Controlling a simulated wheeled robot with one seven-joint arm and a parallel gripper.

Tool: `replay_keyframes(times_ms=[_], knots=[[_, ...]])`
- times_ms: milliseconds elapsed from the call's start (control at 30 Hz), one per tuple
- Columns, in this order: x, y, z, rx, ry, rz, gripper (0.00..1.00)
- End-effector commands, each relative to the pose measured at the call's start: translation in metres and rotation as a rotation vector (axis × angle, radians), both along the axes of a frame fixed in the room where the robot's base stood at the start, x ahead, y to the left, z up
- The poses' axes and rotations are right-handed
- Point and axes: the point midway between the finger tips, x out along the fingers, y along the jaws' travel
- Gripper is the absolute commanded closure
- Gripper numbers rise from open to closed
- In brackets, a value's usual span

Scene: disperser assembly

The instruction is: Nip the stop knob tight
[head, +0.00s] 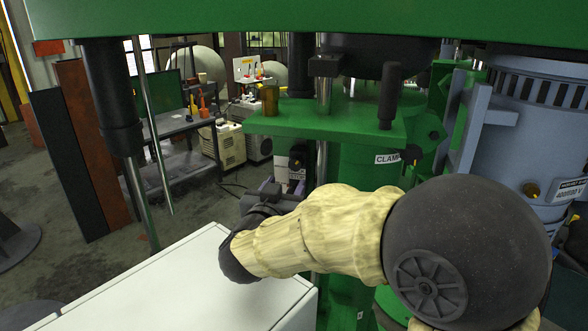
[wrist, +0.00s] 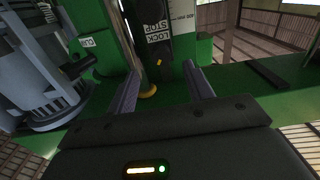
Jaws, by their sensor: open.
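In the wrist view a dark upright part (wrist: 154,12) carries a white label (wrist: 155,32) reading "LOCK" and "STOP", upside down. Below the label are a small yellow mark (wrist: 158,63) and a rounded yellow piece (wrist: 148,91). I cannot tell which of these, if either, belongs to the stop knob. My gripper (wrist: 163,78) is open, its two purple-grey fingers apart. The yellow piece shows beside the left finger; contact cannot be told.
A dark knob (head: 412,154) sits by the "CLAMP" label (head: 388,159) on the green machine. A green shelf (head: 350,122) with upright posts overhangs my gripper. A grey-blue motor (head: 530,130) stands at right. A white cabinet (head: 200,290) is at lower left.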

Motion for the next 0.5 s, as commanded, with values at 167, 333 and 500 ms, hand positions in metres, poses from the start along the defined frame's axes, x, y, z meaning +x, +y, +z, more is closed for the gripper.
replay_keyframes(times_ms=[167, 333, 500], knots=[[0.034, -0.008, 0.006, 0.002, 0.000, -0.003, 0.49], [0.058, -0.013, 0.006, 0.002, -0.003, -0.001, 0.49], [0.069, -0.017, 0.005, 0.002, -0.003, -0.003, 0.49]])
